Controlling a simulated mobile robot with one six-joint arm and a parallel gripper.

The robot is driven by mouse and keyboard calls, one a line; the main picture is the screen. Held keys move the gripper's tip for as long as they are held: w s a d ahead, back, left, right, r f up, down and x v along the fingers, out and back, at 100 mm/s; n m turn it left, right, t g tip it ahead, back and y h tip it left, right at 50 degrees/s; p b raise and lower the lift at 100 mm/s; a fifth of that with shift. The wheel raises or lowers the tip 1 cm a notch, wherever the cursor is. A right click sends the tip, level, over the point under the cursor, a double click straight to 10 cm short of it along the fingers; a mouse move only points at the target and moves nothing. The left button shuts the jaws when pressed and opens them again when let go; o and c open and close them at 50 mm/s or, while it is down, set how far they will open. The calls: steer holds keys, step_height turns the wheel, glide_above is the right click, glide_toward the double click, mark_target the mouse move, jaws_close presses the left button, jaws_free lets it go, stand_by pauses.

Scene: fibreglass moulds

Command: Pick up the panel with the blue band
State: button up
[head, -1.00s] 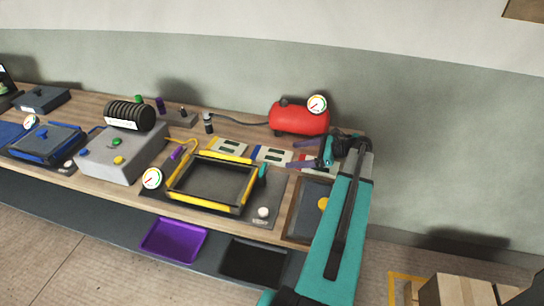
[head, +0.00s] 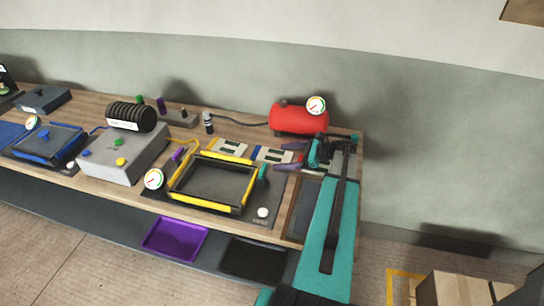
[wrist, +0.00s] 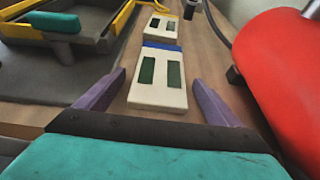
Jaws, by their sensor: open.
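The panel with the blue band (head: 273,156) lies flat on the bench, a pale plate with two dark green windows. In the wrist view this panel (wrist: 157,93) lies ahead with its blue band at the far end. My gripper (head: 280,156) is open, its purple fingers pointing left at the panel's near end. In the wrist view my gripper (wrist: 158,78) has one finger on each side of the panel's near part, with gaps on both sides. I cannot tell how high the fingers are above the bench.
A similar panel with a yellow band (head: 229,147) lies beyond it. A red compressor tank (head: 300,119) stands close behind, right of my fingers in the wrist view (wrist: 282,65). A black mould with yellow clamp bars (head: 213,184) sits in front. A purple tray (head: 174,239) is below.

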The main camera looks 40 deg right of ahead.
stand_by(0.3)
steer(key=c, duration=1.2)
steer(key=shift+r, duration=0.15)
steer(key=shift+r+b, duration=1.35)
steer(key=shift+r, duration=3.55)
